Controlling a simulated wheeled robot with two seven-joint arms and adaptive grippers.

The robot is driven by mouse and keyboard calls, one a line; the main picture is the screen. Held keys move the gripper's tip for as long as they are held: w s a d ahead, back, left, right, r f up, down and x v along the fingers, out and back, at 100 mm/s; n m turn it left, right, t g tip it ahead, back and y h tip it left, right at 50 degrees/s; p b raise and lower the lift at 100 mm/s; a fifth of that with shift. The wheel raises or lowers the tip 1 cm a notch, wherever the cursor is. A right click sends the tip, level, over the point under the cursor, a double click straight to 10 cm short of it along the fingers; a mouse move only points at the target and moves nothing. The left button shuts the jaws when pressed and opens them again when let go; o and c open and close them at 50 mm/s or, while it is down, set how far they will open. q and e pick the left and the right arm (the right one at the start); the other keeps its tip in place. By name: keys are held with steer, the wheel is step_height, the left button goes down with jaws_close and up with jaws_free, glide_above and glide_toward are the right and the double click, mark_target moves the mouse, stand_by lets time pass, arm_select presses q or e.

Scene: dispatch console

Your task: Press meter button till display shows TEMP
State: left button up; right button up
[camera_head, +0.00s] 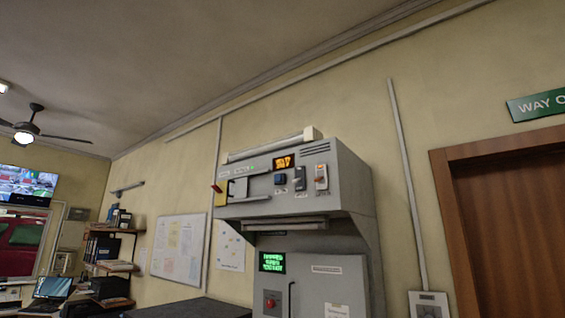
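A grey wall console (345,190) stands at the middle right. A small orange-lit display (284,162) sits on its upper front panel; its characters are too small to read for certain. A dark blue button (280,180) is just below the display. To its right are a dark switch (300,178) and a light switch with a red part (321,177). Neither of my grippers is in view.
Lower on the console are a green text screen (271,262) and a red round button (270,303). A red-tipped lever (217,188) sticks out at its left. A brown door (515,220) is at right, shelves (110,250) at left.

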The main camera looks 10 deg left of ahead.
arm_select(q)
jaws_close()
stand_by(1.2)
